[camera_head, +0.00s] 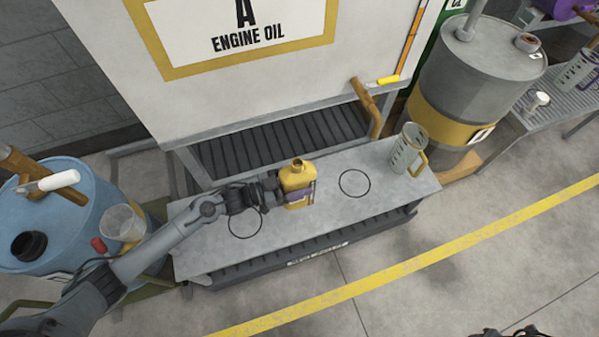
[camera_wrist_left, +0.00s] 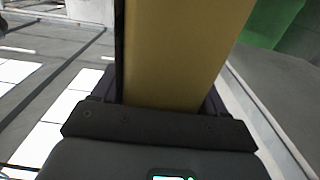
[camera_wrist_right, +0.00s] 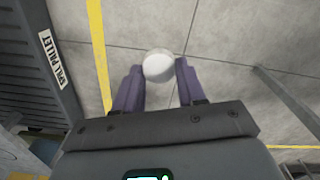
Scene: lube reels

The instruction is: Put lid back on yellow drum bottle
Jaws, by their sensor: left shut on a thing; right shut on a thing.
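The yellow bottle (camera_head: 297,178) is upright at the grey bench, its neck open with no lid on it. My left gripper (camera_head: 282,190) is shut on its side from the left. Whether the bottle rests on the bench or is just above it I cannot tell. In the left wrist view the yellow bottle (camera_wrist_left: 180,50) fills the space between the fingers. In the right wrist view my right gripper (camera_wrist_right: 157,72) is shut on a round whitish lid (camera_wrist_right: 158,64) at the fingertips, above the floor. Only a dark bit of the right arm shows at the head view's bottom right edge.
The bench (camera_head: 330,215) has two black circles and a clear jug with a yellow handle (camera_head: 407,148) at its right end. A blue drum (camera_head: 60,215) with a clear cup (camera_head: 122,222) stands left. A grey drum (camera_head: 470,80) stands right. The floor in front is free.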

